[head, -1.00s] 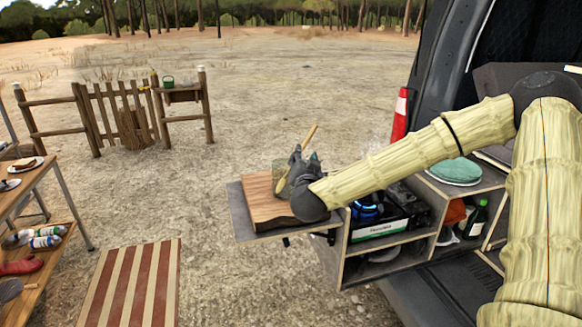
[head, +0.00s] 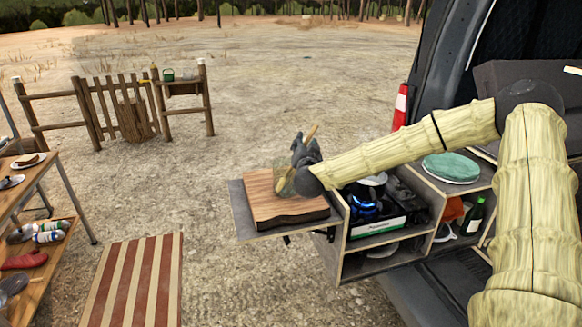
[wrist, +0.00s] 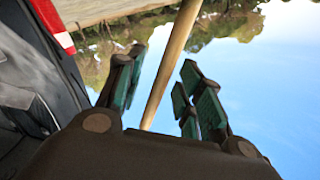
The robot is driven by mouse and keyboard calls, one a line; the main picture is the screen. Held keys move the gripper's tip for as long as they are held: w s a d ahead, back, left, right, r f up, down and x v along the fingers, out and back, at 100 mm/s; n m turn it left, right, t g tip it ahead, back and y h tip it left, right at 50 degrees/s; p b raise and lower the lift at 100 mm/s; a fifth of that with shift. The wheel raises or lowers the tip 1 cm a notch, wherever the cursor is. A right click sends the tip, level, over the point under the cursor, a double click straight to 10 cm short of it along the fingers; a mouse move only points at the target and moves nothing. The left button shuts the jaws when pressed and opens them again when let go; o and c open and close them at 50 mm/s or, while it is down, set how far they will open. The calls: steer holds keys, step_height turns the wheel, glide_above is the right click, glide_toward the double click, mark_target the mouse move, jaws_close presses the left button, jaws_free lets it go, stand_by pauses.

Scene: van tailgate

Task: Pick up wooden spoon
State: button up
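The wooden spoon leans in a see-through greenish container (head: 281,178) on the wooden board; the top of its handle (head: 312,132) sticks up past my gripper. My gripper (head: 303,146) is at the handle, above the container. In the wrist view my gripper (wrist: 165,88) is open, with the spoon's handle (wrist: 172,62) passing between the two fingers. Sky shows on both sides of the handle, so neither pad appears to touch it. The spoon's lower part is mostly hidden by my gripper and the container.
The wooden board (head: 270,207) lies on a pull-out shelf (head: 239,208). To its right a lit stove (head: 363,208) carries a pot (head: 371,186). Green plates (head: 452,167) sit on the van's cabinet. A side table (head: 58,178) stands at left. Open ground lies behind the shelf.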

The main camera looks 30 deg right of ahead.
steer(key=shift+c, duration=0.4)
jaws_close()
